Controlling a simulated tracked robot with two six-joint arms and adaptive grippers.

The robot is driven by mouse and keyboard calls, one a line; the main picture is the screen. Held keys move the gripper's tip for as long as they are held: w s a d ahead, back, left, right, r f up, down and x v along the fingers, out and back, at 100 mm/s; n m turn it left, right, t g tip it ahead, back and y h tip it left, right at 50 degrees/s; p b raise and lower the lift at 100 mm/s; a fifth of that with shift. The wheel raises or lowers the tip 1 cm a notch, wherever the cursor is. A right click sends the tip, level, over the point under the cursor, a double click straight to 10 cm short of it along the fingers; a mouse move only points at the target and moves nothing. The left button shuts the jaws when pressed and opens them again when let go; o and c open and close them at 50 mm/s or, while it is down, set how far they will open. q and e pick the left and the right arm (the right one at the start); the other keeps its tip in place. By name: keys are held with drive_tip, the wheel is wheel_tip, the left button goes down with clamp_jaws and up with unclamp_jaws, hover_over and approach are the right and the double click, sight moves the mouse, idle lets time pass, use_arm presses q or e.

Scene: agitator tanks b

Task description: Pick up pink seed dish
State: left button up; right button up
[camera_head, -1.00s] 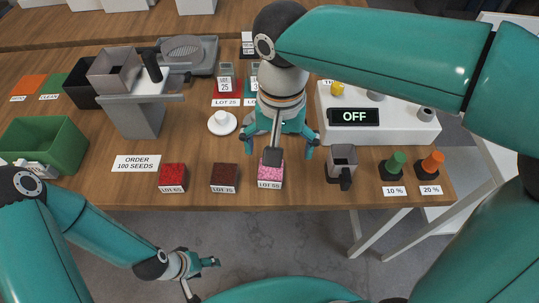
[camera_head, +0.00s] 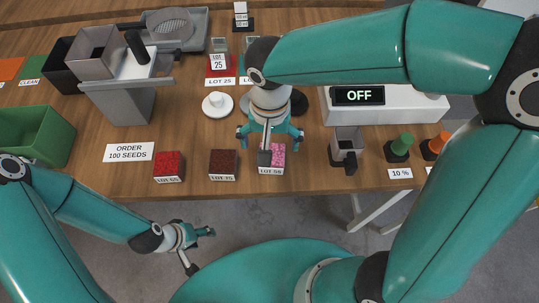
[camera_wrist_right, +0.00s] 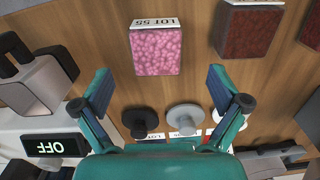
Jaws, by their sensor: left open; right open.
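The pink seed dish (camera_head: 278,155) is a small square box of pink seeds labelled LOT 55, near the table's front edge; my right wrist's dark part hides some of it in the head view. In the right wrist view the pink seed dish (camera_wrist_right: 156,52) lies just ahead of the fingertips, roughly between their lines. My right gripper (camera_head: 270,139) is open and empty, above and slightly behind the dish; both spread fingers of the right gripper (camera_wrist_right: 159,80) show apart from it. My left gripper (camera_head: 202,249) is open and empty, low in front of the table.
A dark red dish (camera_head: 223,165) and a red dish (camera_head: 169,167) stand left of the pink one. A grey cup (camera_head: 347,145) stands to its right, then green (camera_head: 402,144) and orange stoppers. A white round-based piece (camera_head: 217,104) is behind. Bare wood separates the dishes.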

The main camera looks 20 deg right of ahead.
drive_tip(key=shift+d+f, duration=0.2)
drive_tip(key=shift+f, duration=2.75)
drive_tip(key=shift+c, duration=0.2)
drive_tip(key=c, duration=1.3)
